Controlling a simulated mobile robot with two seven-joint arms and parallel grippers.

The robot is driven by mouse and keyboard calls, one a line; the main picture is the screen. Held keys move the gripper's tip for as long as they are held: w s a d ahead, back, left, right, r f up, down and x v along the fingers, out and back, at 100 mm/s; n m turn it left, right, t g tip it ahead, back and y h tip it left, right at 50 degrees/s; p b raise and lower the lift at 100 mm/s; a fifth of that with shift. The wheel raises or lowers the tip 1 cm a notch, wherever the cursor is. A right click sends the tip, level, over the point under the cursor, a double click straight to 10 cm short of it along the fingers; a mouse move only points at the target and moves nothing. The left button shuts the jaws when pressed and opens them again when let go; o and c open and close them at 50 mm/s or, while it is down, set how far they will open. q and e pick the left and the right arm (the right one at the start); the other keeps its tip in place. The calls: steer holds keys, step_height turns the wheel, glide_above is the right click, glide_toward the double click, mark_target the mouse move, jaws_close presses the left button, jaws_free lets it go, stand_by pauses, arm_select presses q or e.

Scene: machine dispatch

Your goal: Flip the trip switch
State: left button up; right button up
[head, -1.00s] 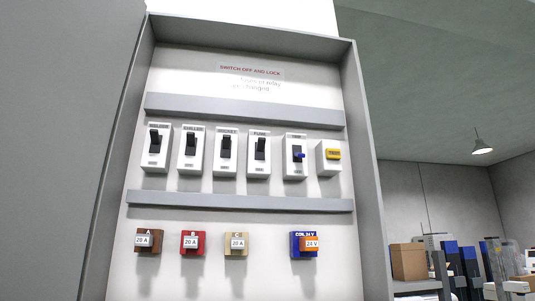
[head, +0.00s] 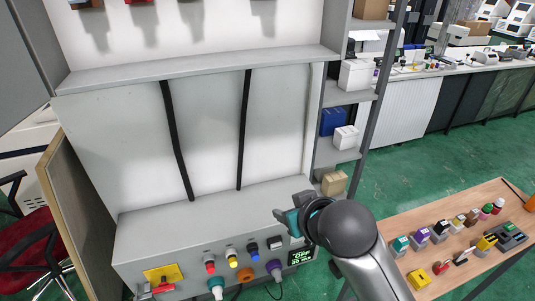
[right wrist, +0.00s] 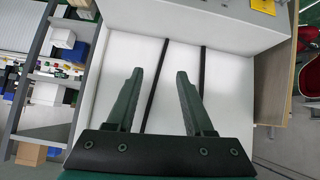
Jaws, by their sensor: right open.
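The row of rocker switches, with the trip switch among them, is out of view now; the head view shows only the cabinet's lower part (head: 150,77). My right gripper (head: 284,217) is in front of the cabinet's lower panel, above a row of coloured buttons (head: 232,258). In the right wrist view its two dark fingers (right wrist: 158,74) are spread with nothing between them. White cabinet back with two black cables lies beyond them. My left gripper is not in view.
A yellow plate with a red handle (head: 163,275) is on the lower panel, left; it also shows in the right wrist view (right wrist: 264,6). A grey shelf with boxes (head: 335,122) stands right of the cabinet. A wooden table (head: 478,207) with small parts is at right.

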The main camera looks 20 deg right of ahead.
steer(key=w+r+t, duration=0.4)
steer(key=w+r, duration=0.1)
steer(key=r, duration=0.9)
steer(key=w+r+t, duration=0.3)
steer(key=w+r, duration=0.1)
steer(key=r, duration=0.9)
steer(key=s+d+r+m+t, duration=0.1)
steer(key=s+r+t, duration=0.15)
steer(key=r, duration=0.95)
steer(key=s+r+t, duration=0.1)
steer(key=r+t, duration=0.2)
steer(key=r, duration=0.8)
steer(key=p+x, duration=0.6)
steer(key=x, duration=0.9)
steer(key=shift+s+r+p, duration=0.15)
steer(key=shift+r+p, duration=0.1)
steer(key=shift+p, duration=0.05)
jaws_close()
